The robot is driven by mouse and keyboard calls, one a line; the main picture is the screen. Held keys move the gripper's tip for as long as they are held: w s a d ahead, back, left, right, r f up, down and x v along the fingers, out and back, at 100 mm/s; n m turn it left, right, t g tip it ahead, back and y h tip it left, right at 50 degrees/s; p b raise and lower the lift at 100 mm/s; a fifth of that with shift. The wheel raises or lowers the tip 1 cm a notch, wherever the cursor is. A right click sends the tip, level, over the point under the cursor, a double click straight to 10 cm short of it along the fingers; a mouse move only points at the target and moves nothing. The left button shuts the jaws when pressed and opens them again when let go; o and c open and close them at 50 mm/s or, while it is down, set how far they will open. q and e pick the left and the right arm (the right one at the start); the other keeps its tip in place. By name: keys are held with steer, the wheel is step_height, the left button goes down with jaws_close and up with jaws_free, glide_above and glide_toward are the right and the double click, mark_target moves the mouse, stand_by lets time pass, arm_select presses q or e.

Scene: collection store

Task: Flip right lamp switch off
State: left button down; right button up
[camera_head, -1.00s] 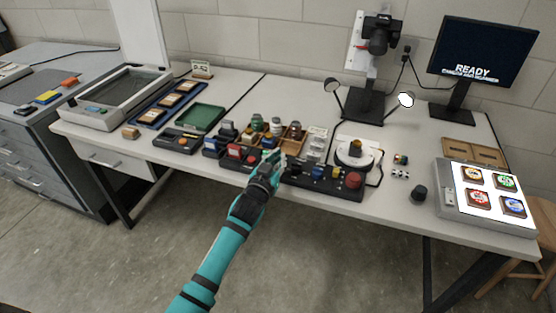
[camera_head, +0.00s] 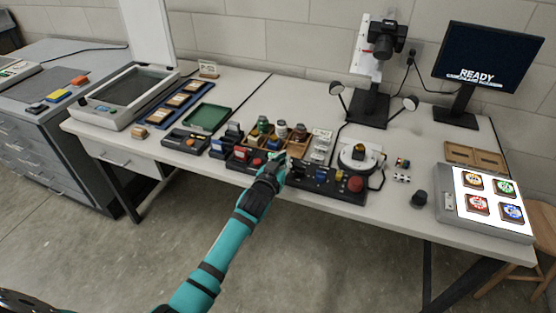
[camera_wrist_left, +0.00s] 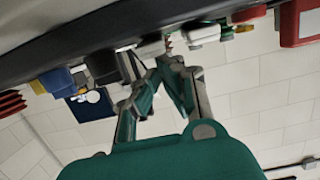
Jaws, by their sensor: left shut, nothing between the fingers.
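The two small round lamps stand on thin arms beside the camera stand. The right lamp (camera_head: 410,103) and the left lamp (camera_head: 336,88) both look grey and unlit. The black control box (camera_head: 325,184) with blue and yellow controls and a red button is at the table's front edge. My left gripper (camera_head: 281,163) is at the left end of this box, shut and empty. In the left wrist view, its fingertips (camera_wrist_left: 168,60) are close by small grey and white controls (camera_wrist_left: 152,48). Contact cannot be told, and the lamp switches are hard to make out. My right gripper is not in view.
A second box with a red control (camera_head: 240,156) and a wooden tray of jars (camera_head: 281,130) are close to the left gripper. A round white turntable (camera_head: 358,160) stands to the right. The floor in front of the table is clear.

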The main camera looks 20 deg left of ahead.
arm_select(q)
steer(key=r+p, duration=0.2)
steer(key=r, duration=0.1)
steer(key=r+p, duration=0.1)
steer(key=shift+w+r, duration=0.2)
steer(key=shift+w, duration=0.05)
steer(key=shift+s+f+b, duration=0.2)
steer(key=shift+s+b, duration=0.1)
steer(key=shift+s, duration=0.75)
steer(key=r+v, duration=0.1)
steer(key=v, duration=0.7)
steer(key=shift+w+r, duration=0.2)
steer(key=shift+r, duration=0.05)
